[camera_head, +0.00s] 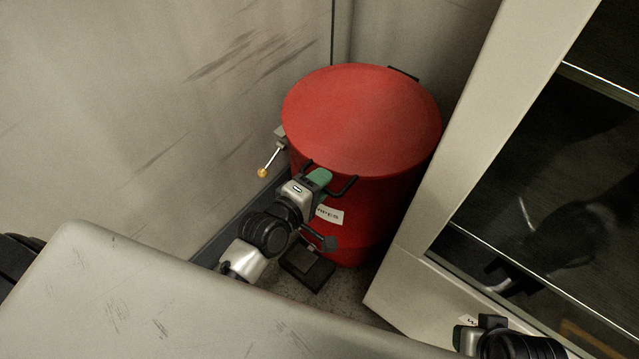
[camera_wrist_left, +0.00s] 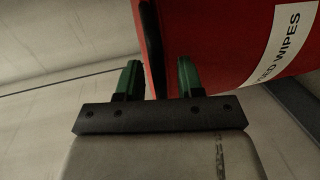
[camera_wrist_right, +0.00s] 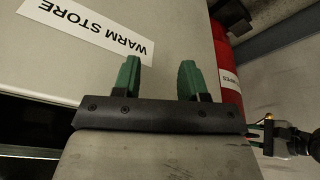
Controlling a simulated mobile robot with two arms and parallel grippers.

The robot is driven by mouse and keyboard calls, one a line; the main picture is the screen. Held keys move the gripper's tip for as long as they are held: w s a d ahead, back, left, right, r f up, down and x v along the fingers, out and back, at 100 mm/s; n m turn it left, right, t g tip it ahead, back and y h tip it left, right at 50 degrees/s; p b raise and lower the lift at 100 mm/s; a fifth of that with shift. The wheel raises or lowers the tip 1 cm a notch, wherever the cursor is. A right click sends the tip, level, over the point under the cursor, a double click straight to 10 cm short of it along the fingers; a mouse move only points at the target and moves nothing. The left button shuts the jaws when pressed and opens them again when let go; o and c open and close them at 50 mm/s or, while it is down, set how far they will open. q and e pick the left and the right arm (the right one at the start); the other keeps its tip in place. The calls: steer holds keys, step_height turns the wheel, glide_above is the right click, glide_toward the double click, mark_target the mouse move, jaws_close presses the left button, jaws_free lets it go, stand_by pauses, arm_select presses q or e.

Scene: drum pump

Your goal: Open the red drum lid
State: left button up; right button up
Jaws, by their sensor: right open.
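The red drum (camera_head: 375,215) stands in the corner with its round red lid (camera_head: 360,115) lying flat and closed on top. A black handle (camera_head: 349,186) sticks out at the lid's front. My left gripper (camera_head: 321,176) is at this handle. In the left wrist view its green fingers (camera_wrist_left: 158,78) are apart, with a black bar (camera_wrist_left: 151,45), apparently the handle, between them; a gap shows at the right finger. My right gripper (camera_wrist_right: 158,75) is open and empty, facing a pale panel lettered "WARM STORE" (camera_wrist_right: 88,25). In the head view it shows partly at the bottom right (camera_head: 480,328).
A lever with a yellow knob (camera_head: 263,172) sticks out at the drum's left. A dark pedal (camera_head: 307,269) is at its base. A pale cabinet with a dark glass front (camera_head: 540,180) stands close on the right. Walls are close behind and left. A pale surface (camera_head: 150,300) fills the lower left.

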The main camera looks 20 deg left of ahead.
arm_select(q)
jaws_close()
steer(key=shift+r, duration=0.1)
stand_by(0.3)
